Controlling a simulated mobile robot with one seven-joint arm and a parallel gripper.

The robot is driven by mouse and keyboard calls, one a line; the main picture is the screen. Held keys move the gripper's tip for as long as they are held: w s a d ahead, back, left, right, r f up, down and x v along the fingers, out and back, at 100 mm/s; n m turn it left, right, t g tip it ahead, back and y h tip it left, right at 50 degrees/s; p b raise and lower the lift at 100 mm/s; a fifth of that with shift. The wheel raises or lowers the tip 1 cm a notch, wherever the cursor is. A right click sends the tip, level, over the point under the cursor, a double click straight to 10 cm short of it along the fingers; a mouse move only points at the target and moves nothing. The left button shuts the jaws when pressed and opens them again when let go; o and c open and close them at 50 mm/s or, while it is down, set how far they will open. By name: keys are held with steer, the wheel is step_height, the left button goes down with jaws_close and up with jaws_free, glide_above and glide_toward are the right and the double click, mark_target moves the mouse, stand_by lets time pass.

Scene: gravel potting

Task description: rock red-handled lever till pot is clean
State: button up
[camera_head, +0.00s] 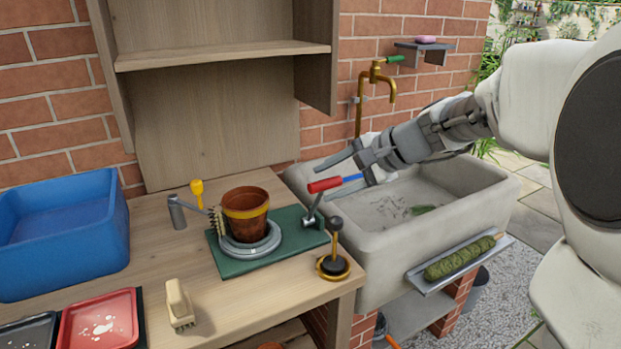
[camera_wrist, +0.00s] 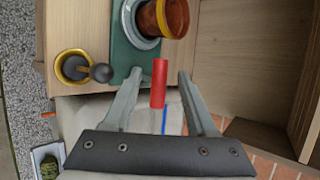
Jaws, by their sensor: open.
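In the wrist view the red handle (camera_wrist: 158,83) lies between my fingers, with gaps on both sides. My gripper (camera_head: 350,165) is open, just right of and above the handle. The terracotta pot (camera_head: 246,214) with a yellow band sits upright on a grey round plate (camera_head: 232,250) on the green base (camera_head: 222,266). A brush (camera_head: 217,222) stands against the pot's left side. In the wrist view the pot (camera_wrist: 177,16) is partly cut off.
A black-knobbed brass piece (camera_head: 333,265) stands close in front of the lever. The stone sink (camera_head: 385,245) lies under my gripper, with a brass tap (camera_head: 376,75) behind. A blue tub (camera_head: 65,240) and a hand brush (camera_head: 179,303) are at left.

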steer(key=p+v, duration=0.2)
steer(key=v, duration=1)
steer(key=shift+p, duration=0.4)
